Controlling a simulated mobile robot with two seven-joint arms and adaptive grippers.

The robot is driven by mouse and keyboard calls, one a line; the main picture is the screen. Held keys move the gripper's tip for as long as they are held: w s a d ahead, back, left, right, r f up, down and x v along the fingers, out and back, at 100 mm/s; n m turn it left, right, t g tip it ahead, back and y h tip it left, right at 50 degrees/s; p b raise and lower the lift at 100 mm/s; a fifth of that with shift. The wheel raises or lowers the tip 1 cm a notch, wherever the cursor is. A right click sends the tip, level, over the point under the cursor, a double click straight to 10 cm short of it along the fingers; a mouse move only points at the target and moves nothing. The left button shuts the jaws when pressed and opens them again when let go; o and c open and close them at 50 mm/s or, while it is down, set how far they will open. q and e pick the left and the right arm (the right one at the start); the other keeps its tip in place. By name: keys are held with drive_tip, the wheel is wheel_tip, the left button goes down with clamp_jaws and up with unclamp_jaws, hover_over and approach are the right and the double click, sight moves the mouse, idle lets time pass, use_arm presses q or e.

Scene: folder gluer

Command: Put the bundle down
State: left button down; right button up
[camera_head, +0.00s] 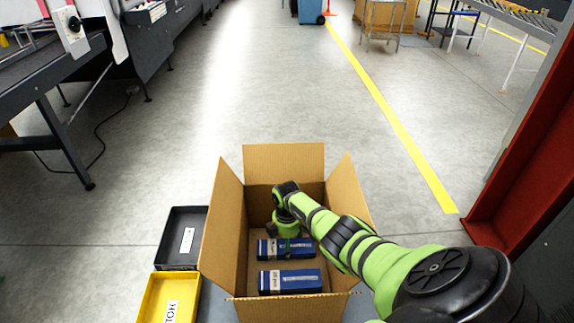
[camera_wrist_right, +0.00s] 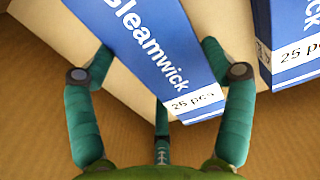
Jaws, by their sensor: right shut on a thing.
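The bundle (camera_wrist_right: 158,45) is a blue and white pack marked "Gleamwick" and "25 pcs". My right gripper (camera_wrist_right: 160,60) has its green fingers on either side of it and is shut on it. In the head view the right gripper (camera_head: 288,238) reaches down inside an open cardboard box (camera_head: 225,235), over the farther blue bundle (camera_head: 272,249). A second blue bundle (camera_head: 290,280) lies nearer in the box and shows at the right in the wrist view (camera_wrist_right: 290,50). Whether the held bundle touches the box floor cannot be told. My left gripper is not in view.
The box flaps stand open around the arm. A black tray (camera_head: 175,257) and a yellow tray (camera_head: 155,290) with white labels are left of the box. A red post (camera_head: 525,180) stands at the right. The grey floor beyond the box is clear.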

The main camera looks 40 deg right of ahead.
drive_tip(key=shift+f, duration=0.15)
drive_tip(key=o, duration=1.1)
drive_tip(key=shift+o, duration=0.2)
drive_tip(key=shift+r, duration=0.35)
wheel_tip(320, 180, up, 12)
drive_tip(key=p, duration=0.2)
drive_tip(key=shift+f, duration=0.2)
